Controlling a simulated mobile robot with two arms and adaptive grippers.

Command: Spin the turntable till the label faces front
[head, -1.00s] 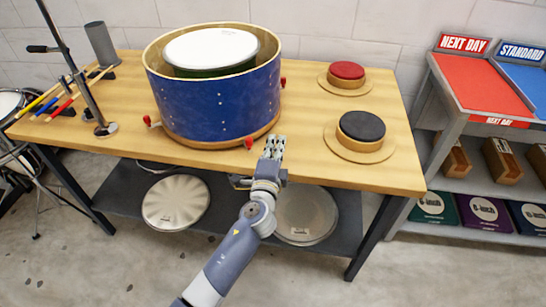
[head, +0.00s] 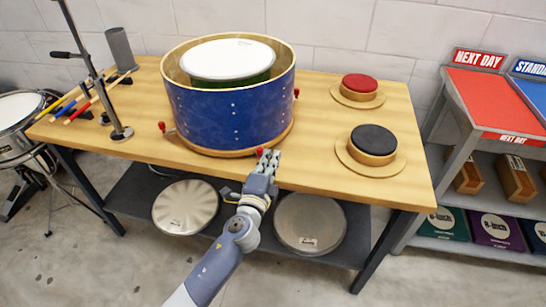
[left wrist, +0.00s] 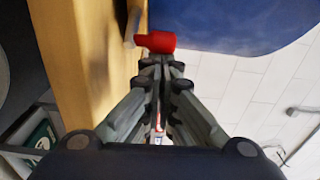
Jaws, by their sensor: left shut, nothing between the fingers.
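The blue drum shell (head: 235,115) stands on the bench, with a low wooden rim (head: 225,153) at its foot that may be the turntable. Red-tipped pegs stick out around the foot: left peg (head: 161,126), front peg (head: 260,152) and right peg (head: 296,93). I see no label on the visible side of the shell. My left gripper (head: 268,157) is shut and empty at the bench's front edge, close by the front peg. In the left wrist view the red peg tip (left wrist: 158,41) lies just past the fingertips; contact is unclear. My right gripper is not in view.
A white drumhead (head: 229,58) lies inside the shell's top. Round pads, red (head: 360,83) and black (head: 373,139), sit to the right. A metal stand (head: 92,70) and drumsticks (head: 83,100) are at the left. The bench front (head: 330,180) is bare.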

